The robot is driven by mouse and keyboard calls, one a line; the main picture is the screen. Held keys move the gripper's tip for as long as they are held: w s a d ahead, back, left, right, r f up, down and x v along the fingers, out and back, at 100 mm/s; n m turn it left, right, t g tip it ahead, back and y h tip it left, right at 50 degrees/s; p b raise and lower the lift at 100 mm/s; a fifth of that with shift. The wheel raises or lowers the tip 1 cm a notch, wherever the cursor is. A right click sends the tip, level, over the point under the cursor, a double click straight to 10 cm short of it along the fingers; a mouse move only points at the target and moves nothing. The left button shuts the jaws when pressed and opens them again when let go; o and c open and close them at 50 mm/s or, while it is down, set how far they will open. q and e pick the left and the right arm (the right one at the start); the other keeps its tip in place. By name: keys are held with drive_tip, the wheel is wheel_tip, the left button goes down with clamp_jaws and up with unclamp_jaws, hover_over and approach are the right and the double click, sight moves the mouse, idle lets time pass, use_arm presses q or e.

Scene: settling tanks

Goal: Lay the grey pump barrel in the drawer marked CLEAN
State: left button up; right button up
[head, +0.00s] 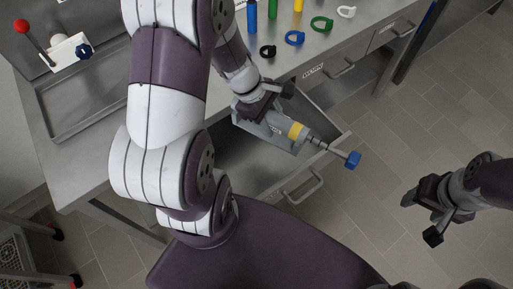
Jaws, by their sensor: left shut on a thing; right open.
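The grey pump barrel (279,122) has a yellow band, and a thin rod runs from it to a blue knob at its lower right end. My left gripper (266,105) is shut on its upper left end. The barrel is tilted, over the right part of an open grey drawer (238,158), with the knob reaching out past the drawer's right side. I cannot tell whether it touches the drawer. My arm hides part of the drawer, and no CLEAN mark is readable. My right gripper (421,216) is open and empty above the floor at the right.
A steel bench (90,128) with a recessed tray spans the back. Blue, green, black and white rings (322,24) and upright coloured cylinders stand on its right part. Closed drawers with handles (341,68) are at the right. A red-knobbed lever (24,28) is at the left.

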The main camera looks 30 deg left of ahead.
use_arm(q)
drive_tip(key=f+b, duration=0.1)
drive_tip(key=f, duration=0.4)
drive_tip(key=f+b, duration=0.2)
drive_tip(key=f, duration=0.4)
drive_tip(key=f+b, duration=0.2)
drive_tip(key=f, duration=0.3)
drive_tip(key=shift+s+a+f, duration=0.2)
drive_tip(key=shift+s+f, duration=0.05)
drive_tip(key=shift+f, duration=0.15)
drive_tip(key=shift+r, duration=0.1)
drive_tip(key=shift+f, duration=0.25)
drive_tip(key=o, duration=1.3)
drive_tip(key=shift+r, duration=0.1)
